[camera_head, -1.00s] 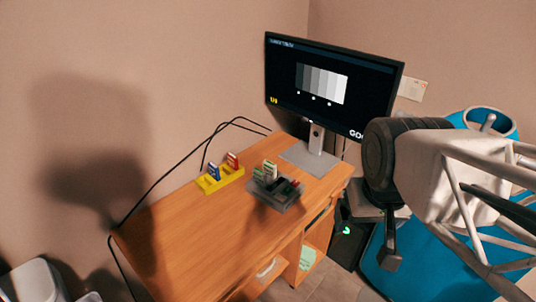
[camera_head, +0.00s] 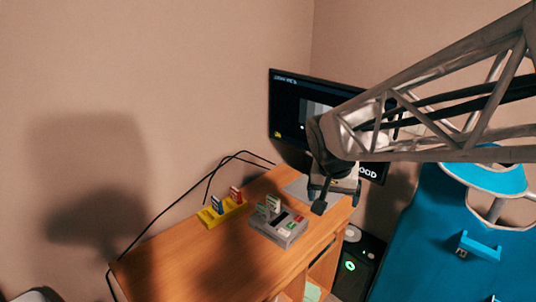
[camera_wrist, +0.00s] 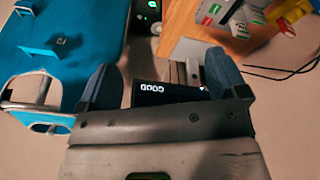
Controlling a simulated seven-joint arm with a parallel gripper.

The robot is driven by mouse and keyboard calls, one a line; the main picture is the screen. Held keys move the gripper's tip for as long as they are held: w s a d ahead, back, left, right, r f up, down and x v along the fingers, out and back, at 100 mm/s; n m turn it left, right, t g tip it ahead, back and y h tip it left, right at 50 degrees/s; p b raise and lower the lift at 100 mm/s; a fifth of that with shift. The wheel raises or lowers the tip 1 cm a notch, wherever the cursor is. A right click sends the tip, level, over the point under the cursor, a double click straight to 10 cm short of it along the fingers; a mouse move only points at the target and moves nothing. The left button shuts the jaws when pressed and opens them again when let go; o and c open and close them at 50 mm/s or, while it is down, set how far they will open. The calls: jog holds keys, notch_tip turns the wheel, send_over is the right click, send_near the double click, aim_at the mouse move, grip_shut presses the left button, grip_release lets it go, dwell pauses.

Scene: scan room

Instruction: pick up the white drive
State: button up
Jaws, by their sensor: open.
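A grey dock (camera_head: 280,230) stands on the wooden desk. Two pale, whitish upright pieces stand in its left end, a rear one (camera_head: 273,203) and a front one (camera_head: 263,210); they are too small to tell which is the white drive. In the wrist view the dock (camera_wrist: 240,30) is at the top right, partly cut off. My gripper (camera_head: 337,197) is open and empty, above and to the right of the dock, in front of the monitor. In the wrist view its two dark fingers stand wide apart (camera_wrist: 163,80).
A yellow rack (camera_head: 224,214) holding a blue drive (camera_head: 217,204) and a red drive (camera_head: 236,194) stands left of the dock. A monitor (camera_head: 290,115) is behind my arm. Black cables run along the desk's back edge. A blue object (camera_head: 430,240) stands at right. The desk's left part is clear.

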jog(key=w+a+f+m, duration=0.1)
jog(key=w+a+f, duration=0.15)
jog(key=w, duration=0.25)
jog(key=w+a+f+m+h, duration=0.1)
jog(key=w+a+f, duration=0.15)
jog(key=w, duration=0.25)
jog(key=w+a+f+m, duration=0.1)
jog(key=w+f, duration=0.2)
jog(key=w, duration=0.3)
jog(key=m, duration=0.2)
send_over(273, 197)
jog(key=s+a, duration=0.2)
notch_tip(273, 197, down, 11)
jog(key=shift+s+t, duration=0.15)
jog(key=shift+t, duration=0.25)
jog(key=shift+d+f, duration=0.1)
jog(key=shift+f, duration=0.05)
jog(key=shift+x, duration=1.2)
jog(key=shift+x, duration=2.55)
jog(key=shift+d, duration=0.1)
